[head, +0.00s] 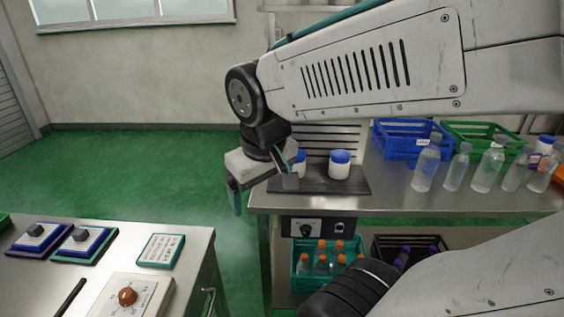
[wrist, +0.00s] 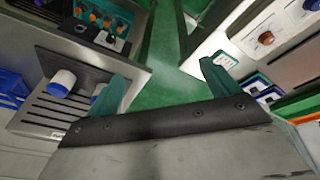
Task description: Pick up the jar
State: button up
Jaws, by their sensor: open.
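A white jar with a blue lid (head: 340,165) stands upright on a dark board (head: 325,186) at the left end of the right-hand bench. A second blue-lidded jar (head: 301,160) stands to its left, partly hidden by my gripper. In the wrist view one jar (wrist: 63,80) shows clear at the left, and the other (wrist: 97,92) is mostly behind the left finger. My gripper (head: 264,194) is open and empty, just left of the jars, with its fingers (wrist: 165,78) spread over green floor in the wrist view.
Clear bottles (head: 487,168) stand on the right bench, with a blue crate (head: 397,148) and a green crate (head: 462,133) behind. A lower shelf holds a crate of orange-capped bottles (head: 329,266). A left table (head: 190,251) carries a control box (head: 131,297). Green floor lies between.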

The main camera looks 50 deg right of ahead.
jog(key=w+d+f+m+t+h, duration=0.1)
jog(key=w+d+f+t+h, duration=0.15)
jog(key=w+d, duration=0.65)
jog(key=t, duration=0.3)
send_near(296, 166)
jog(key=w, duration=0.3)
jog(key=d+f+t, duration=0.2)
jog(key=f, duration=0.1)
jog(key=d+f+t, duration=0.1)
jog(key=f, duration=0.1)
jog(key=shift+s+d+m, duration=0.3)
jog(key=shift+s+m, duration=0.05)
jog(key=shift+m, duration=0.05)
jog(key=shift+s+d+f+t+y, duration=0.15)
jog(key=shift+d+f+t+y, duration=0.15)
jog(key=shift+f, duration=0.25)
jog(key=x, duration=0.7)
jog(key=shift+w+a+r, duration=0.1)
jog(key=shift+w, duration=0.35)
jog(key=c, duration=1.2)
